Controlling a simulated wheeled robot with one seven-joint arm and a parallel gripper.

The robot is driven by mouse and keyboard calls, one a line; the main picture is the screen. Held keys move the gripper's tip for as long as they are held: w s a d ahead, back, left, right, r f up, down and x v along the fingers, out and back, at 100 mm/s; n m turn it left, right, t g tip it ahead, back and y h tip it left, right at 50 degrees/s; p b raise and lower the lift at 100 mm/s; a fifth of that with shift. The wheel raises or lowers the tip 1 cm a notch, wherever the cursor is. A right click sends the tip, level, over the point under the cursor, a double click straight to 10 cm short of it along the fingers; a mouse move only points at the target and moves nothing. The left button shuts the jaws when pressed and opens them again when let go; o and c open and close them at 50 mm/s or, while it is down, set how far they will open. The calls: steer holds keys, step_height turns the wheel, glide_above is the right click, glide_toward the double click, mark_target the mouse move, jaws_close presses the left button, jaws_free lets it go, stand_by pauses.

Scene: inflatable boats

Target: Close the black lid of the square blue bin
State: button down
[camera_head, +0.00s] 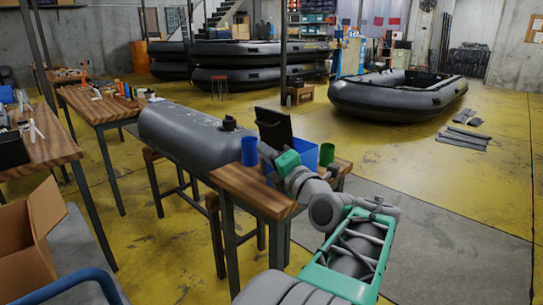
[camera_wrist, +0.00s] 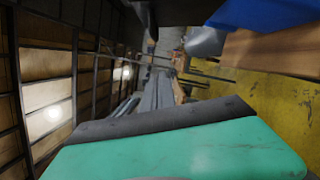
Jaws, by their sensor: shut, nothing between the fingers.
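The square blue bin (camera_head: 308,151) stands on the near end of a wooden table, partly hidden behind my arm. Its black lid (camera_head: 273,128) is open and stands up steeply at the bin's left side. My gripper (camera_head: 267,152) is shut and empty, low in front of the lid and bin. Its fingertips are hard to make out, and I cannot tell whether it touches the lid. In the wrist view a dark panel, seemingly the lid (camera_wrist: 185,10), and a blue part of the bin (camera_wrist: 262,14) show at the top edge.
Wooden tables (camera_head: 105,108) are at left. Open floor (camera_head: 455,205) lies to the right.

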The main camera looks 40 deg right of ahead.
steer(key=w+d+r+p, duration=0.1)
steer(key=w+d+r, duration=0.1)
steer(key=w+d, duration=0.2)
steer(key=shift+w+d, duration=0.4)
steer(key=shift+w, duration=0.2)
steer(key=shift+d+r, duration=0.15)
steer(key=shift+d, duration=0.05)
